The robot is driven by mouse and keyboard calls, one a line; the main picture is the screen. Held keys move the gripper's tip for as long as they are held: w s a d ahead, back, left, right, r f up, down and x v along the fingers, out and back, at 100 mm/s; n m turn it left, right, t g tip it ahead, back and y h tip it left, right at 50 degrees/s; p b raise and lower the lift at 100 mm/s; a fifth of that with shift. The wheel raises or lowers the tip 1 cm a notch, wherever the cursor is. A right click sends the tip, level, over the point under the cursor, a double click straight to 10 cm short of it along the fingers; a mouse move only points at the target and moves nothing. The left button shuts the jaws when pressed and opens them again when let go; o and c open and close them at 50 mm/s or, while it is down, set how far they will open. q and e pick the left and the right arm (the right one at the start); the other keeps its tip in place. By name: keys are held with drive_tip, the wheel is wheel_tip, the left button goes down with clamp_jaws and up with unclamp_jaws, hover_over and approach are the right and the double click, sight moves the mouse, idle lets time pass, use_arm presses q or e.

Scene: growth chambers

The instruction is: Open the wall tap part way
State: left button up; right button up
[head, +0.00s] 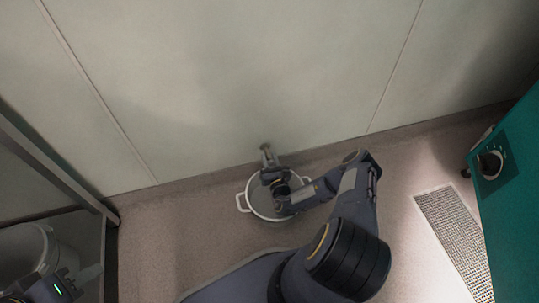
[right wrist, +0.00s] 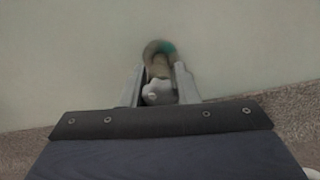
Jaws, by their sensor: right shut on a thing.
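The wall tap (head: 265,148) sticks out low on the pale wall, above a white pot. In the right wrist view the tap (right wrist: 158,52) shows a rounded body with a teal patch and a pale knob-like part (right wrist: 157,93). My right gripper (head: 270,165) is at the tap, and in the wrist view its fingers (right wrist: 159,88) stand on both sides of the pale part, shut on it. The tap's underside and outlet are hidden by my gripper. My left gripper (head: 88,274) is at the lower left, away from the tap; its jaw opening is unclear.
The white two-handled pot (head: 242,204) stands on the floor below the tap, partly covered by my right arm. A teal cabinet (head: 515,220) with a dark knob stands at right, near a floor grating (head: 455,235). A framed bay (head: 55,165) with a pale bucket (head: 28,240) is at left.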

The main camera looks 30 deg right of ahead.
sight(272, 165)
drive_tip(key=n+p, duration=0.3)
drive_tip(key=n, duration=0.1)
drive_tip(key=shift+r+n, duration=0.1)
drive_tip(key=shift+n, duration=0.2)
drive_tip(key=shift+n+p, duration=0.75)
drive_tip(key=shift+n, duration=0.75)
drive_tip(key=o, duration=1)
drive_tip(key=shift+c, duration=0.2)
drive_tip(key=p+v, duration=0.2)
drive_tip(key=v, duration=0.4)
drive_tip(key=shift+s+a, duration=0.1)
drive_tip(key=shift+s, duration=0.25)
drive_tip(key=shift+s+a, duration=0.2)
drive_tip(key=shift+s, duration=0.35)
